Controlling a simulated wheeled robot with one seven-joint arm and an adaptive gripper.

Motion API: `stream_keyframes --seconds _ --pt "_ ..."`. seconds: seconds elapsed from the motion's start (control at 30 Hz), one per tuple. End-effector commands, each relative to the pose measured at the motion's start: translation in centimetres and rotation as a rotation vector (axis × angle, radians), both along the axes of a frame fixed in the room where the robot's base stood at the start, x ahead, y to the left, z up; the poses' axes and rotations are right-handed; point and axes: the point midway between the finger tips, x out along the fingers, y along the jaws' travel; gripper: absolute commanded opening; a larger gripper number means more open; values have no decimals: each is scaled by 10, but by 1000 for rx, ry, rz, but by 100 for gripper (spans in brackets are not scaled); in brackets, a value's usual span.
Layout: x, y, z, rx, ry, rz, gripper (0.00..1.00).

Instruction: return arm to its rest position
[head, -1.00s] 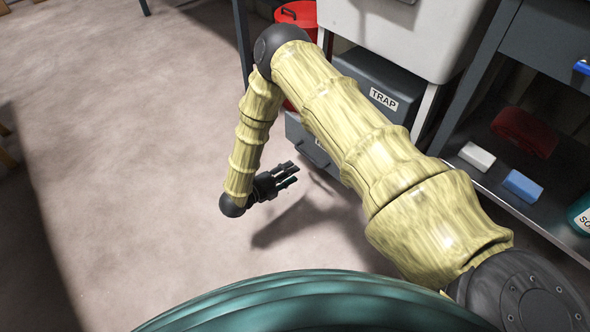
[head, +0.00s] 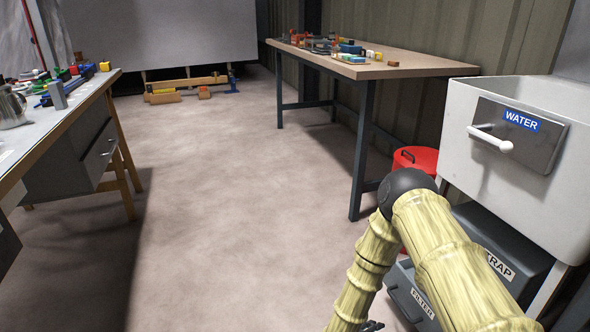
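My arm, in yellow bamboo-like segments with a dark elbow joint, rises from the bottom right of the head view and bends down again at the elbow. Only a small dark piece of my gripper (head: 372,326) shows at the bottom edge, below the forearm. The rest of it is cut off by the frame, so its fingers cannot be judged. No object shows at the visible piece.
A white sink unit (head: 460,130) labelled WATER stands at right, above grey boxes marked TRAP (head: 500,266) and FILTER (head: 408,298). A red bin (head: 420,158) is behind my elbow. Cluttered workbenches (head: 420,66) (head: 112,80) flank open floor (head: 230,200).

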Motion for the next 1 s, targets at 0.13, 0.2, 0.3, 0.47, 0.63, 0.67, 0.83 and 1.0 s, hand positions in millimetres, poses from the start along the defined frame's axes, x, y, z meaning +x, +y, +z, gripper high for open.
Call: stream_keyframes --seconds 0.13,0.2,0.3,0.47,0.63,0.67,0.83,1.0 --pt "-43 6 -23 -23 326 337 34" --pt "-70 10 -32 -39 476 504 34" --pt "-116 16 -40 -60 684 751 34" --pt "-199 23 -40 -87 968 1140 34" --pt "-265 25 -29 -97 1146 1438 34" --pt "-276 25 -26 -96 1170 1482 34" --pt "-328 25 -9 -92 1275 1710 34" --pt "-335 25 16 -95 1288 1755 34"
